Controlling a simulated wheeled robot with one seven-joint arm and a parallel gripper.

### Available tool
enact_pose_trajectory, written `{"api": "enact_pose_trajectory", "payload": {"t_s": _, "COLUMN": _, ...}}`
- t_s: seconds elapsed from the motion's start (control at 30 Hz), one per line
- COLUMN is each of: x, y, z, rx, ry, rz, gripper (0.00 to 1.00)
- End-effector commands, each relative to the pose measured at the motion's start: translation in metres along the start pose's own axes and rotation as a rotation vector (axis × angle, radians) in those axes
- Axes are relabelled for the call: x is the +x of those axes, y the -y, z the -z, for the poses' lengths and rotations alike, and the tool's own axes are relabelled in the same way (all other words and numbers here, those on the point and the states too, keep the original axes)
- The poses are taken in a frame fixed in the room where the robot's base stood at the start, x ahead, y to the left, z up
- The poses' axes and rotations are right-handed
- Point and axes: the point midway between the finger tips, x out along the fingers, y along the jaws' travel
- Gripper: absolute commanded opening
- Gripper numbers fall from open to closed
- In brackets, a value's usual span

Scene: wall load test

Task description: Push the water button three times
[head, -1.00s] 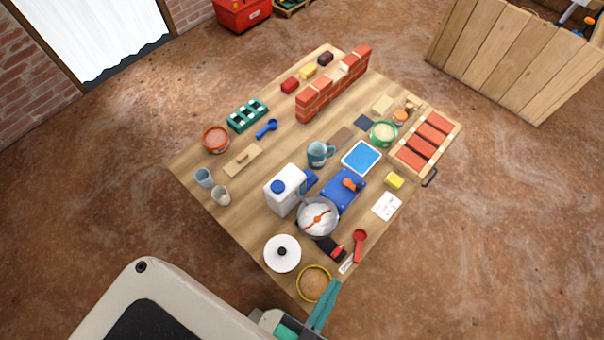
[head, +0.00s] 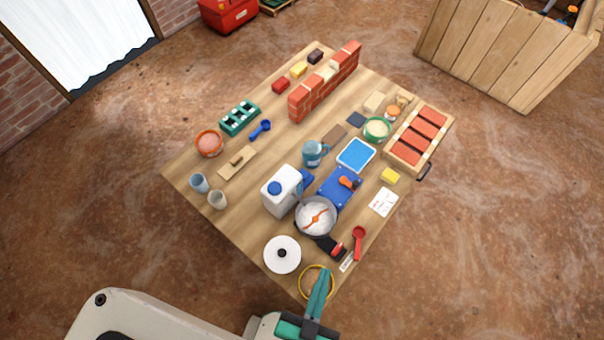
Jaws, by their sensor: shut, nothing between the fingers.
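A white water container (head: 279,197) stands upright on the table, left of the metal pan. A round blue button or cap (head: 274,188) sits on its top; I cannot tell which. A blue part (head: 306,179) shows at its right side, partly hidden. My gripper (head: 324,272), with teal fingers, is shut and empty. In the picture it lies over the yellow-rimmed round item (head: 304,285) at the table's near corner, below and right of the container and well apart from it. Its height above the table is unclear.
A white lid (head: 280,262) and a metal pan (head: 309,228) lie between my gripper and the container. A red spoon (head: 358,245) is to the right. Cups (head: 199,183) stand to the left. A brick wall (head: 324,83) stands at the back.

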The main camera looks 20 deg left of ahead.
Motion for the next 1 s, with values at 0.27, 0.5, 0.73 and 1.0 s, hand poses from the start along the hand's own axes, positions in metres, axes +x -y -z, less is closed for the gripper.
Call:
{"api": "enact_pose_trajectory", "payload": {"t_s": 0.27, "x": 0.084, "y": -0.004, "z": -0.046, "rx": 0.362, "ry": 0.129, "rz": 0.006, "gripper": 0.0}}
{"api": "enact_pose_trajectory", "payload": {"t_s": 0.5, "x": 0.163, "y": 0.009, "z": -0.071, "rx": 0.719, "ry": 0.279, "rz": 0.002, "gripper": 0.0}}
{"api": "enact_pose_trajectory", "payload": {"t_s": 0.73, "x": 0.231, "y": 0.037, "z": -0.074, "rx": 1.036, "ry": 0.443, "rz": -0.013, "gripper": 0.0}}
{"api": "enact_pose_trajectory", "payload": {"t_s": 1.0, "x": 0.291, "y": 0.082, "z": -0.052, "rx": 1.336, "ry": 0.651, "rz": -0.049, "gripper": 0.0}}
